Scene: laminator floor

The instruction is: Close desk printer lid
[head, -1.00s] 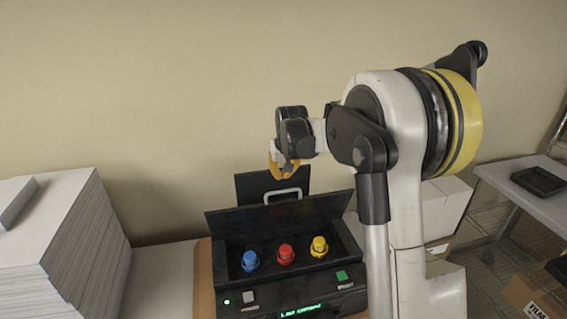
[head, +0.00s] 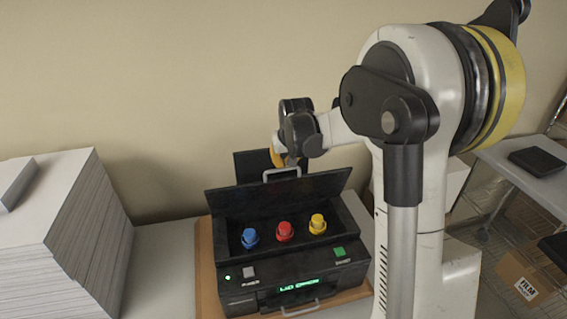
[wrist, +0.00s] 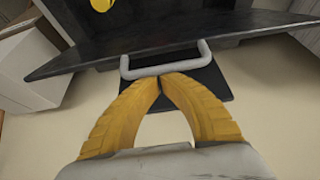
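The black desk printer (head: 236,285) stands on a brown board, and its display reads "LID OPEN". Its lid (head: 235,200) is tilted up at the back, with a pale grey handle (head: 282,173) at its upper edge. In the wrist view the lid (wrist: 100,62) spans the top, and the handle (wrist: 165,68) lies just ahead of my fingertips. My gripper (head: 279,158) is behind the lid at handle height. In the wrist view its yellow fingers (wrist: 160,80) meet at the tips with nothing seen between them. I cannot tell whether they touch the handle.
Blue (head: 250,239), red (head: 285,231) and yellow (head: 318,224) knobbed pieces sit inside the printer. A tall paper stack (head: 60,230) stands left. A dark upright panel (head: 243,165) rises behind the lid. A side table with a black tray (head: 538,161) is at the right.

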